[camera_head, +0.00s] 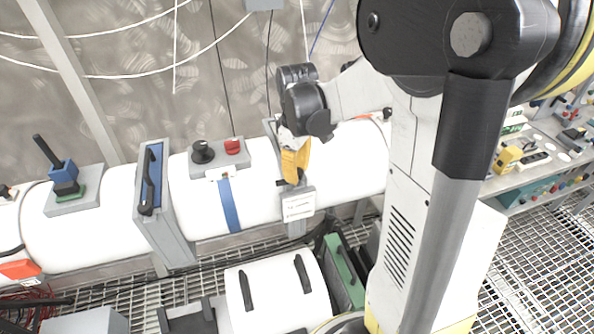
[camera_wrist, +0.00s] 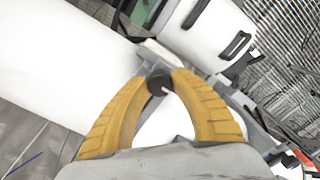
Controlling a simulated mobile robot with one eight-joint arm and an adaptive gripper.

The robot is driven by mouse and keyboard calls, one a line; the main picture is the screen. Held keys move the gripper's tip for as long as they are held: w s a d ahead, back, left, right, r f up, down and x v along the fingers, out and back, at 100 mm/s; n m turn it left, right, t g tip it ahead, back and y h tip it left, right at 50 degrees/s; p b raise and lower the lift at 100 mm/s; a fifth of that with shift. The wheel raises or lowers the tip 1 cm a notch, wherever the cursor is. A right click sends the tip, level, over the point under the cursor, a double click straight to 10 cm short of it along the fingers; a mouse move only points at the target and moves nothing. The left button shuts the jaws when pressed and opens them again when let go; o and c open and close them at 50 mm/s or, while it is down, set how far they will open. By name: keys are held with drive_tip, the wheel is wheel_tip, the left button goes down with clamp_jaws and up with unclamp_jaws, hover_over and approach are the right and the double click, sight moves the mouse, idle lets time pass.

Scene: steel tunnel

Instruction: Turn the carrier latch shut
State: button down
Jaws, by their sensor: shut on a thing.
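My gripper (camera_head: 294,165) has yellow fingers and reaches down to the front of the grey carrier frame around the white pipe. In the wrist view my gripper (camera_wrist: 159,84) has its fingertips closed around a dark, rounded latch handle (camera_wrist: 158,82). In the head view a small dark part of the latch (camera_head: 283,184) shows beside the fingertips, just above a white label plate (camera_head: 298,204). The fingers hide most of the latch, and its turn angle cannot be told.
The white pipe (camera_head: 347,170) runs across the view. To the left are a control box with a black knob and red button (camera_head: 220,155), a blue strap (camera_head: 229,204) and a grey bracket (camera_head: 172,225).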

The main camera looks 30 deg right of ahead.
drive_tip(key=shift+m, duration=0.4)
drive_tip(key=m, duration=0.3)
drive_tip(key=shift+m+b, duration=0.35)
drive_tip(key=shift+m, duration=0.05)
drive_tip(key=m, duration=0.8)
drive_tip(key=shift+m+b, duration=0.4)
drive_tip(key=m, duration=0.4)
drive_tip(key=shift+m, duration=0.3)
drive_tip(key=c, duration=1)
unclamp_jaws()
drive_tip(key=shift+c, duration=0.2)
